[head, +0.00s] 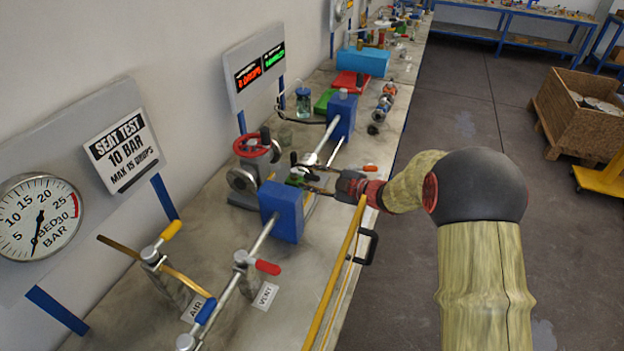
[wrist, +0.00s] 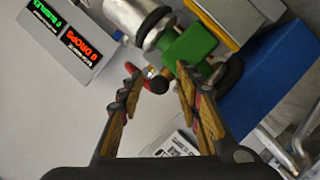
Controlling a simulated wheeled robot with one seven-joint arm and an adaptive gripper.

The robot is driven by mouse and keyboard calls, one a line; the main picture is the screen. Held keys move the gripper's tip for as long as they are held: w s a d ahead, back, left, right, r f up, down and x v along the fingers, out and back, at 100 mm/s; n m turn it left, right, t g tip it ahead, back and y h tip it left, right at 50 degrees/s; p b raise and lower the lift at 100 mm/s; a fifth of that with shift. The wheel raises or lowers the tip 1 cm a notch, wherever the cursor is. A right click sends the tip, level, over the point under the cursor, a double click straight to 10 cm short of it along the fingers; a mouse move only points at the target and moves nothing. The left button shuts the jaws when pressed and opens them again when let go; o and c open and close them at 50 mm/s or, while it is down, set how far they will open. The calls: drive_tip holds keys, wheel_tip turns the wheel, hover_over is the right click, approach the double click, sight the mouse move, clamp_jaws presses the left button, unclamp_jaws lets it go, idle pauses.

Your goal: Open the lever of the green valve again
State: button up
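The green valve (wrist: 190,46) shows in the wrist view just beyond my fingertips, joined to a silvery round fitting. In the head view its green body (head: 294,179) is small and partly hidden between the blue blocks. A dark round knob (wrist: 159,85), which looks like the end of the valve's lever, shows between my fingers; the rest of the lever is hard to make out. My gripper (wrist: 156,72) is open, one finger on each side of the knob, with visible gaps. In the head view my gripper (head: 301,178) reaches in from the right over the bench.
A blue block (head: 283,212) stands in front of the valve and another blue block (head: 342,117) behind it. A red handwheel (head: 251,145) is to the left. A yellow rail (head: 336,273) runs along the bench's edge. The display (head: 261,66) reads 0 drops.

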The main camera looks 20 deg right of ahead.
drive_tip(key=shift+c, duration=1.1)
clamp_jaws()
